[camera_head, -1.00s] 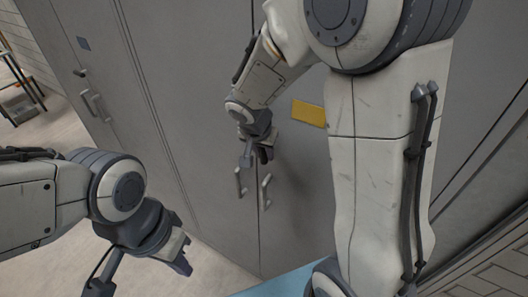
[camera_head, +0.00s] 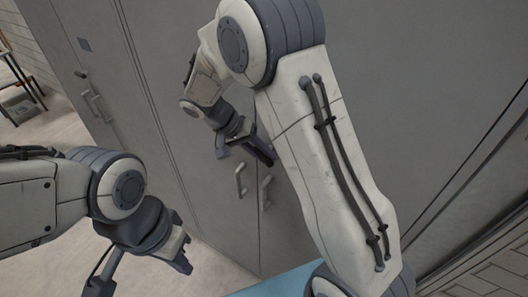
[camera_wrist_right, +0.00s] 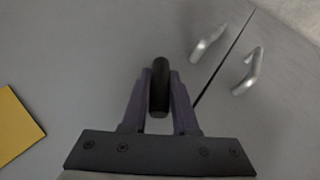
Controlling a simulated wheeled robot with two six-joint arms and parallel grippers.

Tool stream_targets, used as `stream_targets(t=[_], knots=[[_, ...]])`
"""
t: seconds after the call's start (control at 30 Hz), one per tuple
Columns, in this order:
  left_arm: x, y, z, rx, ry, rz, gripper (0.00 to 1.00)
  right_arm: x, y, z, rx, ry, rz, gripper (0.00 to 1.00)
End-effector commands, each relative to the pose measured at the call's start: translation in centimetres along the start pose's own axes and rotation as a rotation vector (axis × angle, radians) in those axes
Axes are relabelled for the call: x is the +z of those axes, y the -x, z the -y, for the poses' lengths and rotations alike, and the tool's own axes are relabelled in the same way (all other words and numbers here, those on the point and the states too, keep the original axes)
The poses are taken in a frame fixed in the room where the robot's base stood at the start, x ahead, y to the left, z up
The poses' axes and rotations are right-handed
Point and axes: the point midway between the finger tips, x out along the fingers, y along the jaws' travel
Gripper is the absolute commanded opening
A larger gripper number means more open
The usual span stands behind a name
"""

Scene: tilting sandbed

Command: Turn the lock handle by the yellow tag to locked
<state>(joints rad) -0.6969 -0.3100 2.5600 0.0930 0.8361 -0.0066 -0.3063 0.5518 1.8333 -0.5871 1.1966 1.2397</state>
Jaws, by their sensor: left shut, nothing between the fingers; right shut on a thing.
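The dark lock handle (camera_wrist_right: 160,88) is in the right wrist view, between the fingers of my right gripper (camera_wrist_right: 160,82), which is shut on it. It stands upright in that picture, at an angle to the door seam. In the head view my right gripper (camera_head: 243,147) is at the grey cabinet front, above the door handles. I cannot pick out the lock handle there. The yellow tag (camera_wrist_right: 18,125) shows at the left of the wrist view; my right arm hides it in the head view. My left gripper (camera_head: 183,262) is shut and empty, low on the left.
Two silver door handles (camera_head: 240,180) (camera_head: 265,192) flank the seam just below my right gripper; they also show in the wrist view (camera_wrist_right: 207,42) (camera_wrist_right: 248,72). Another cabinet (camera_head: 90,70) with handles stands to the left. A light blue surface (camera_head: 275,283) is at the bottom.

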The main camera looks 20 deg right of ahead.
Motion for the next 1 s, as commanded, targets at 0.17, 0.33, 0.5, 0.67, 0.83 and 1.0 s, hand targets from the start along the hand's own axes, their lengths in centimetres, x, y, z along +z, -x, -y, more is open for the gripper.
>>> stream_targets(t=[0.17,0.33,0.5,0.67,0.83,1.0], knots=[[0.0,0.6,0.0,0.0,-0.001,0.0,0.0,-0.1,0.1,0.2,0.154,0.066,0.03,0.0],[0.0,0.7,-0.1,0.0,-0.001,0.0,0.0,-0.1,0.0,0.2,0.301,0.126,0.062,0.0],[0.0,0.6,0.0,0.0,-0.001,0.0,0.0,-0.1,-0.1,0.3,0.447,0.186,0.092,0.0],[0.0,0.5,0.0,0.0,-0.001,0.0,0.0,-0.1,-0.1,0.3,0.578,0.24,0.121,0.0],[-0.1,1.3,-0.1,0.0,-0.002,0.0,0.0,-0.1,0.1,0.1,0.696,0.288,0.146,0.0],[-0.1,2.5,-0.2,0.0,-0.001,0.0,0.0,-0.1,0.2,0.1,0.785,0.326,0.165,0.0]])
